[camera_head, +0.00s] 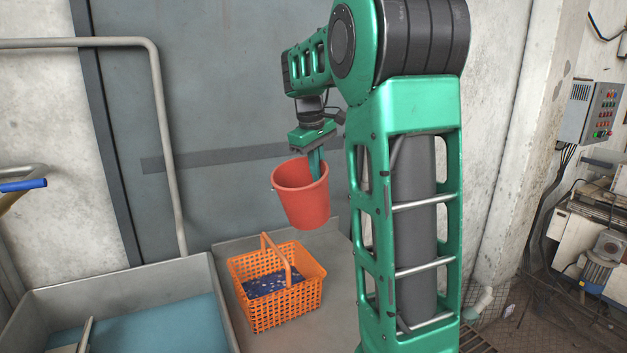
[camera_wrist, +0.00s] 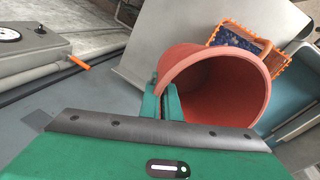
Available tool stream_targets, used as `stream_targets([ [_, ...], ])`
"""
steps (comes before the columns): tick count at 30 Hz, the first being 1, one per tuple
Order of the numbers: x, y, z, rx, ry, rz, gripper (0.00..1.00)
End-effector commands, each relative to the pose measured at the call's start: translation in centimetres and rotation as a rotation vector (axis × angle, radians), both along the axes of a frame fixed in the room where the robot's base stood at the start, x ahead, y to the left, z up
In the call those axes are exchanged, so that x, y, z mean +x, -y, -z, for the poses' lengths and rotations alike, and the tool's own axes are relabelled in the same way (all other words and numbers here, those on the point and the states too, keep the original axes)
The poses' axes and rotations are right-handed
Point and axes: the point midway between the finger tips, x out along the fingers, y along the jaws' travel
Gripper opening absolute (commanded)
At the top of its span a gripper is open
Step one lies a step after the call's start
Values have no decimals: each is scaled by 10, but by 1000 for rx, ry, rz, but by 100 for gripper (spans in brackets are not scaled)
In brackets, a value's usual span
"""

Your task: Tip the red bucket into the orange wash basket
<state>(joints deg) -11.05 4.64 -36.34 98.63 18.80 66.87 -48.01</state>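The red bucket (camera_head: 301,199) hangs in the air, nearly upright with a slight tilt, above and a little right of the orange wash basket. My gripper (camera_head: 315,163) is shut on the bucket's rim wall. In the wrist view the bucket (camera_wrist: 222,88) shows its open mouth, and the inside I can see looks bare; its bottom is partly hidden. My gripper's fingers (camera_wrist: 163,102) pinch its near left edge. The orange wash basket (camera_head: 277,303) stands on a grey surface, its handle raised, with dark blue speckled material inside. It also shows behind the bucket in the wrist view (camera_wrist: 284,68).
A grey trough (camera_head: 120,283) with blue-green water stands left of the basket. A bent grey pipe rail (camera_head: 168,150) rises behind it. A control box (camera_head: 602,112) hangs on the right wall. Bare grey surface (camera_head: 335,290) lies right of the basket.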

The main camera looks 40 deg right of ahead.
Motion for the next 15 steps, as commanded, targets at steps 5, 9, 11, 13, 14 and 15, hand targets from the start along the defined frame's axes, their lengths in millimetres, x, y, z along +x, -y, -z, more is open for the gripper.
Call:
stream_targets([
  [5,-1,1,-1,32,-10,1,0],
  [9,-1,1,-7,66,-14,4,0],
  [11,-1,1,-11,88,-18,4,0],
  [13,-2,1,-16,112,-26,4,0],
  [14,-1,0,-16,119,-27,3,0],
  [15,-1,-1,-17,128,-28,1,0],
])
